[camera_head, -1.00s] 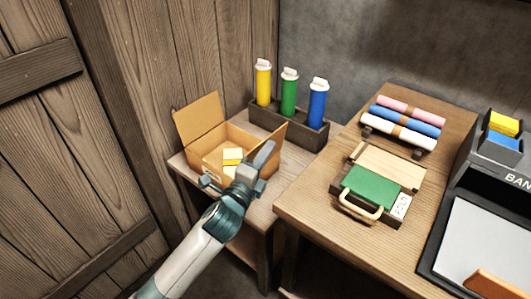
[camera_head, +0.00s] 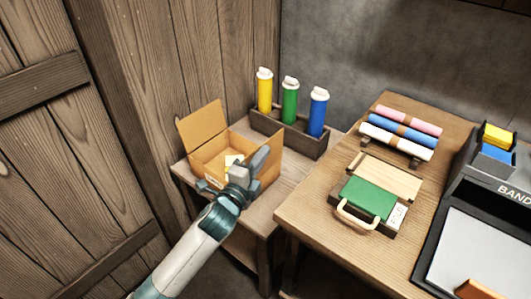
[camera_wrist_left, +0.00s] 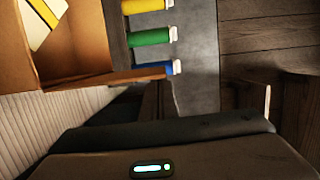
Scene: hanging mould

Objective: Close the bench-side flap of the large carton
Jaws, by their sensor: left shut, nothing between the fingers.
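The large carton (camera_head: 208,160) is an open tan box on the low shelf beside the bench. Its left flap (camera_head: 202,127) stands up and leans outward. The bench-side flap (camera_head: 274,143) is also raised, at the carton's right side, partly hidden by my gripper. A yellow and white packet lies inside. My left gripper (camera_head: 264,157) is shut and empty at the carton's near right part, close to this flap; contact cannot be told. The left wrist view shows the carton interior (camera_wrist_left: 80,35) and a tan panel edge (camera_wrist_left: 105,79) ahead of the gripper. My right gripper is not in view.
A wooden rack (camera_head: 284,133) with yellow, green and blue bottles stands behind the carton. A gap separates shelf and bench. A plank wall is at left.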

